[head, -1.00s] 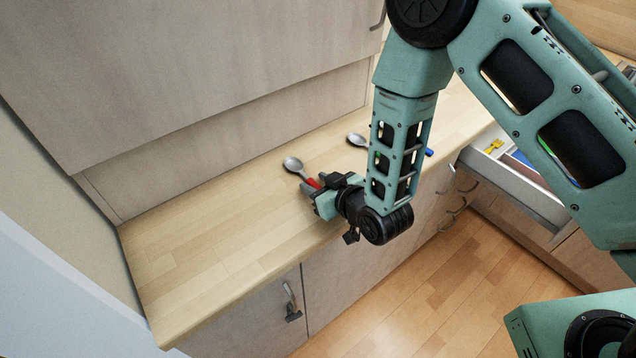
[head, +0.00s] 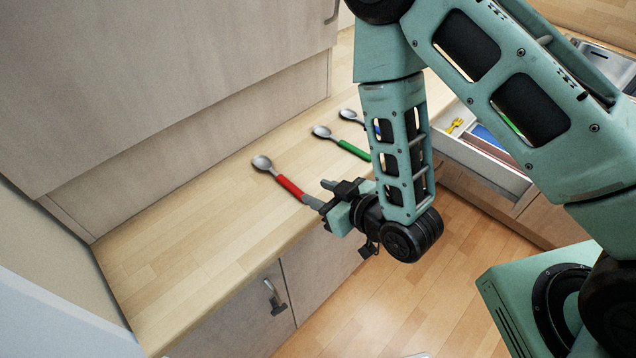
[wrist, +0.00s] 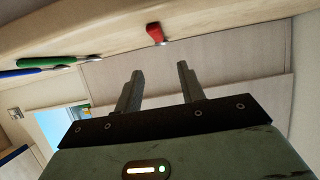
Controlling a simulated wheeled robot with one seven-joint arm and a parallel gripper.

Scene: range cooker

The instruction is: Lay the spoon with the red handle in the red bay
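The spoon with the red handle (head: 289,187) lies on the wooden counter, bowl toward the wall and handle toward the front edge. My gripper (head: 319,193) is just off the handle's end, near the counter's front edge. In the wrist view my gripper (wrist: 157,72) has its two fingers apart with nothing between them. The red handle (wrist: 154,33) shows end-on beyond the fingertips there. An open drawer (head: 488,163) at the right has a blue bay inside; my arm hides part of it, and I cannot clearly make out a red bay.
A spoon with a green handle (head: 354,150) lies right of the red one, with another spoon (head: 349,115) behind it, partly hidden by my arm. A yellow object (head: 454,125) is at the drawer. The counter's left part is clear. Cabinet doors are below.

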